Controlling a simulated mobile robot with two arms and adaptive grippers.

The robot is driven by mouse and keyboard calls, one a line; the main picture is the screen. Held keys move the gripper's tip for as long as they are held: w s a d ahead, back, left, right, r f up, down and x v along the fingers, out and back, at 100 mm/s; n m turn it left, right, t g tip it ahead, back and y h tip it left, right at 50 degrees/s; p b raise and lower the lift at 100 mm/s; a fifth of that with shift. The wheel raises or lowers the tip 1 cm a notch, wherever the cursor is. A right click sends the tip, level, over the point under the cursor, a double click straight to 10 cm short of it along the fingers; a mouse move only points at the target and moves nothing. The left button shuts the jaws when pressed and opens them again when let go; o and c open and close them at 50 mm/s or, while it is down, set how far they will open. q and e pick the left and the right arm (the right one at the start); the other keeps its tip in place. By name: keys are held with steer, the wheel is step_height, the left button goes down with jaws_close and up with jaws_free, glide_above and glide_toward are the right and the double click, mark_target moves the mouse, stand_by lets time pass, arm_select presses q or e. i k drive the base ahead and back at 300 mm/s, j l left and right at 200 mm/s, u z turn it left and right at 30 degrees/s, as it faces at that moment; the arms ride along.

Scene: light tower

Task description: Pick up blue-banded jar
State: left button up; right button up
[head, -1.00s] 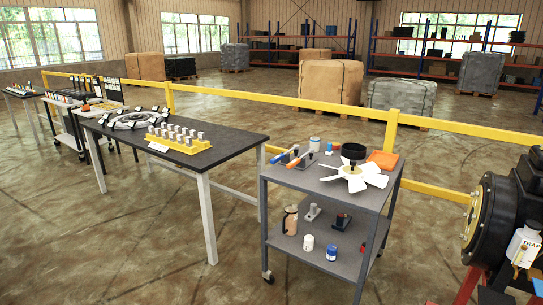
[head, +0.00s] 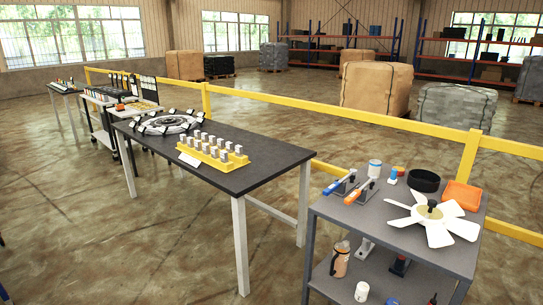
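A white jar with what looks like a bluish band (head: 375,169) stands upright on the top of the grey cart (head: 385,240), near its back left. On the cart's lower shelf a small white jar (head: 362,291) stands near the front. Beside it is a blue and white jar (head: 392,301), mostly cut off by the bottom edge of the picture. From this distance I cannot tell for sure which one is the blue-banded jar. Neither of my grippers is in view.
The cart top also holds a white fan (head: 436,226), a black ring (head: 424,181), an orange tray (head: 463,195) and toggle clamps (head: 360,191). A dark workbench (head: 240,180) stands left of the cart. A yellow rail (head: 330,117) runs behind. The floor in front is clear.

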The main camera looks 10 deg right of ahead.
mark_target(374, 167)
steer(key=i+j+z, duration=0.2)
steer(key=i+z, duration=0.3)
steer(key=i+j+z, duration=0.35)
steer(key=z, duration=0.15)
steer(key=i, duration=0.1)
